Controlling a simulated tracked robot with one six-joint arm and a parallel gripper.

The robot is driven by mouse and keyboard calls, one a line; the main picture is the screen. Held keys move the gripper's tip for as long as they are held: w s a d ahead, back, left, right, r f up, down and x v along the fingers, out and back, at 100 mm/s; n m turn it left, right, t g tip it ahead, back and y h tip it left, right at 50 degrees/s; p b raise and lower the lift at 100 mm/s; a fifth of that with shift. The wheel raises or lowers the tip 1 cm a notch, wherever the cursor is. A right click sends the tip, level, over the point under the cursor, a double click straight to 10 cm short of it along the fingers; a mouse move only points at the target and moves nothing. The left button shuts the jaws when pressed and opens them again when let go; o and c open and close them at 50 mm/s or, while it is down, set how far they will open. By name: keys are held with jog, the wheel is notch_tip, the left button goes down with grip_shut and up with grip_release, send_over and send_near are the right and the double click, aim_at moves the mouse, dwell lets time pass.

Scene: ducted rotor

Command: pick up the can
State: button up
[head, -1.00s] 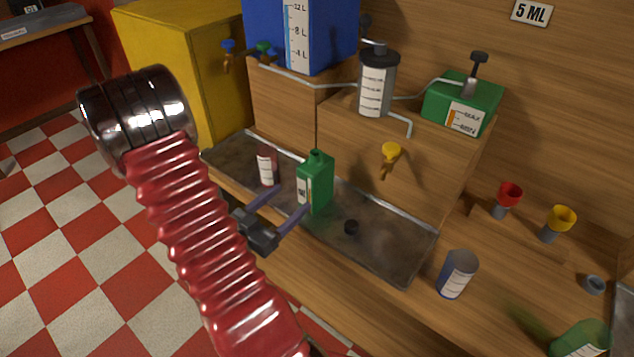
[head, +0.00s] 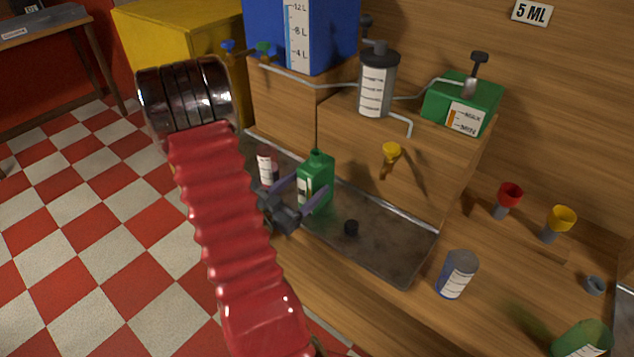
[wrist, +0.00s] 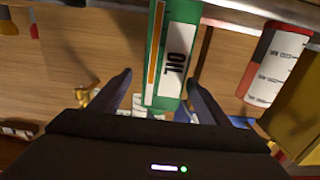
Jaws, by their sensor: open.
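The green can (head: 318,178) stands upright on the metal tray (head: 385,245), its cap at the top. My gripper (head: 300,194) is open in front of its lower part, one finger towards each side. In the wrist view the can (wrist: 176,55) with its OIL label appears between the two spread fingers of my gripper (wrist: 162,96). I cannot tell whether either finger touches it. The gripper's palm hides part of the can there.
A small labelled bottle (head: 267,165) stands left of the can. A wooden block with a yellow tap (head: 391,152) rises behind.

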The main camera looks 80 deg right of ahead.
jog(key=x, duration=0.5)
jog(key=shift+d, duration=0.15)
jog(key=shift+c, duration=0.3)
dwell(0.4)
jog(key=c, duration=1.7)
